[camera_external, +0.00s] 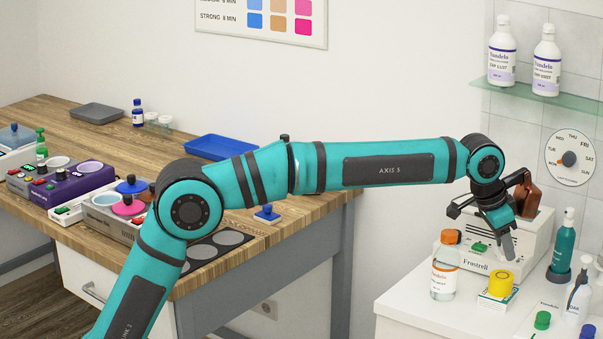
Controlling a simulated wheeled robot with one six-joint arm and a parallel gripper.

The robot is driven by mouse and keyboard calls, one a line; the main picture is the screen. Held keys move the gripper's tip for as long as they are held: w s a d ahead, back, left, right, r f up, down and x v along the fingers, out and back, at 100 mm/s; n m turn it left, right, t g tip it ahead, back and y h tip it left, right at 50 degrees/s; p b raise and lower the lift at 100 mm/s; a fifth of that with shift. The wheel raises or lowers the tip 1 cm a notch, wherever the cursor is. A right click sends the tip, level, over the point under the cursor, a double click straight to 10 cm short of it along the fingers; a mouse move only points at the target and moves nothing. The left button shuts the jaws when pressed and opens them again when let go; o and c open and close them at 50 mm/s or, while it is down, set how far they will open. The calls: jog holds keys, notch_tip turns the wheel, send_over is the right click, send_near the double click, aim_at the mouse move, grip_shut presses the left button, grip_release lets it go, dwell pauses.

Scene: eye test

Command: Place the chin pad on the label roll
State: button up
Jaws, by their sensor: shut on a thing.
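My gripper (498,225) is at the right, pointing down over the white counter, in front of a white device marked Frostrell. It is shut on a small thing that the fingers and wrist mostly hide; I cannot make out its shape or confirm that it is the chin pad. Below the fingertips, a short yellow cylinder (501,283), perhaps the label roll, sits on a small white pad-like block (496,301) with a yellow and green edge. A gap shows between my fingertips and the yellow cylinder. I cannot tell for sure which thing is the chin pad.
An orange-capped clear bottle (445,268) stands left of the yellow cylinder. The Frostrell device (472,259) and an amber bottle (527,197) are close behind my gripper. A glass shelf (560,97) hangs above.

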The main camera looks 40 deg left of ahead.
aim_at(498, 251)
jog(key=shift+f, duration=2.2)
jog(key=o, duration=0.9)
jog(key=shift+f, duration=0.1)
jog(key=shift+o, duration=0.2)
jog(key=v, duration=1.2)
